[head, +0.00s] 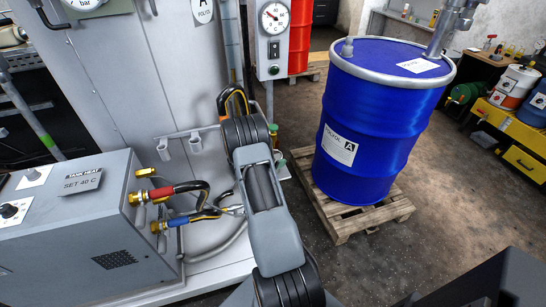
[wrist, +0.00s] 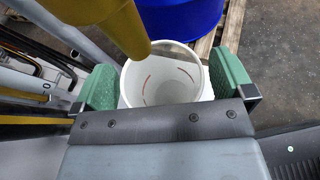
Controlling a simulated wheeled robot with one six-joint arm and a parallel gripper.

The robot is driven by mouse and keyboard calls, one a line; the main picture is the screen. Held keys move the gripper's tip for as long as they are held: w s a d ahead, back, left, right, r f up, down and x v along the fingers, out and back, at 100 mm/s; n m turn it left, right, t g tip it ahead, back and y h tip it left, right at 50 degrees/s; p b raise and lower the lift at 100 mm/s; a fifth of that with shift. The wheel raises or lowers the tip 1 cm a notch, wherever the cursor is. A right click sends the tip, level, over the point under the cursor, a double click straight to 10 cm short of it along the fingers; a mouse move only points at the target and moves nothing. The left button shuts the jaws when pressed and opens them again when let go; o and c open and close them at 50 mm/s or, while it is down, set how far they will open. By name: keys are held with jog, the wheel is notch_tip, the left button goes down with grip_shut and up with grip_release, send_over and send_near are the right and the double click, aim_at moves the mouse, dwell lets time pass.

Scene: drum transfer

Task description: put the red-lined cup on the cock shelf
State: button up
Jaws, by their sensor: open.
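The white cup (wrist: 160,88) is in the wrist view between my gripper's two green fingers. Red line marks show on its inner wall, and it looks empty. My gripper (wrist: 165,76) is open, one finger on each side of the cup, with small gaps showing. A pale flat surface (wrist: 208,85) shows beside the cup and may be the cock shelf; I cannot tell whether the cup rests on it. A yellow tapered part (wrist: 115,25) hangs over the cup's rim at upper left. In the head view my arm hides the gripper and cup.
A blue drum (head: 370,120) stands on a wooden pallet (head: 345,213) right of my arm. A grey heater box (head: 75,230) with hoses is at left, before a pale panel (head: 100,80). A control box (head: 273,40) stands behind.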

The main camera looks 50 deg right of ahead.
jog(key=v, duration=1.2)
jog(key=s+a+r+m+t+y, duration=0.1)
jog(key=s+a+r+m+y, duration=0.3)
jog(key=a, duration=0.5)
jog(key=s+a+r+m+t+y, duration=0.1)
jog(key=s+a+r+m+y, duration=0.4)
jog(key=a, duration=0.4)
jog(key=s+a+r+m+t+y, duration=0.2)
jog(key=s+a+r+m+y, duration=0.2)
jog(key=s+a+r+m, duration=0.3)
jog(key=shift+s+a+y, duration=0.2)
jog(key=shift+a+y, duration=0.2)
jog(key=shift+a, duration=0.95)
jog(key=shift+r, duration=0.1)
